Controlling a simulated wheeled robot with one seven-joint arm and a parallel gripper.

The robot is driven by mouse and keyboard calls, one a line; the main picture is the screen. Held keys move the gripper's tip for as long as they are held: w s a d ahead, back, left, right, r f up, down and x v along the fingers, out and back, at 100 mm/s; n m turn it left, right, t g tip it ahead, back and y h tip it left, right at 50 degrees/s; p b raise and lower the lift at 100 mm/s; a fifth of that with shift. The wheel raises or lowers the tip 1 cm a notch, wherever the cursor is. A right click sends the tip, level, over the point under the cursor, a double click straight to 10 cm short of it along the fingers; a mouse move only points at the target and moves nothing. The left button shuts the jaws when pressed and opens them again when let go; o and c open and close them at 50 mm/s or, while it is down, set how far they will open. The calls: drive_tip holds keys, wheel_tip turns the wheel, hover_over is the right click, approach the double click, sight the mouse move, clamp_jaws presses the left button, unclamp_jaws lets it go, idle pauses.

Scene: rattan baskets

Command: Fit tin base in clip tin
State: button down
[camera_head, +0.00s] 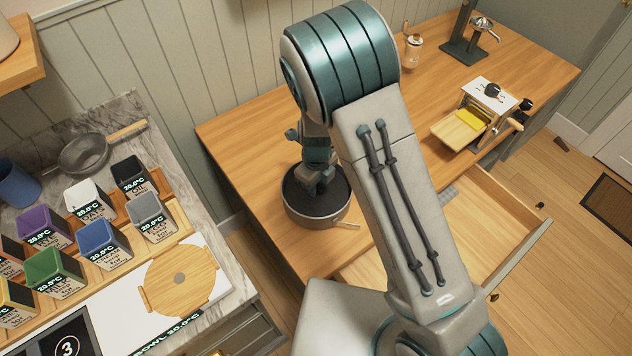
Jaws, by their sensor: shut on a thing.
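The clip tin (318,219) is a low, round metal ring on the wooden table, with a clip lever (346,225) sticking out at its front right. A dark round surface, which appears to be the tin base (336,190), shows inside the ring. My gripper (312,188) points down into the ring from above, near its middle, and is shut on the tin base. The fingertips and the exact grip are partly hidden by the wrist and the dark colours. I cannot tell whether the base sits flush or level in the ring.
My arm crosses the middle of the view. An open drawer (497,222) juts out at the table's front right. A pasta machine (482,112) and a glass jar (412,52) stand further back. A counter at left holds labelled tins (98,243) and a round wooden board (181,281).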

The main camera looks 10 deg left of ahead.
drive_tip(key=shift+f+b, duration=1.2)
drive_tip(key=shift+f, duration=0.75)
drive_tip(key=c, duration=1.1)
unclamp_jaws()
drive_tip(key=shift+r, duration=0.1)
wheel_tip(320, 180, up, 14)
drive_tip(key=shift+f, duration=0.1)
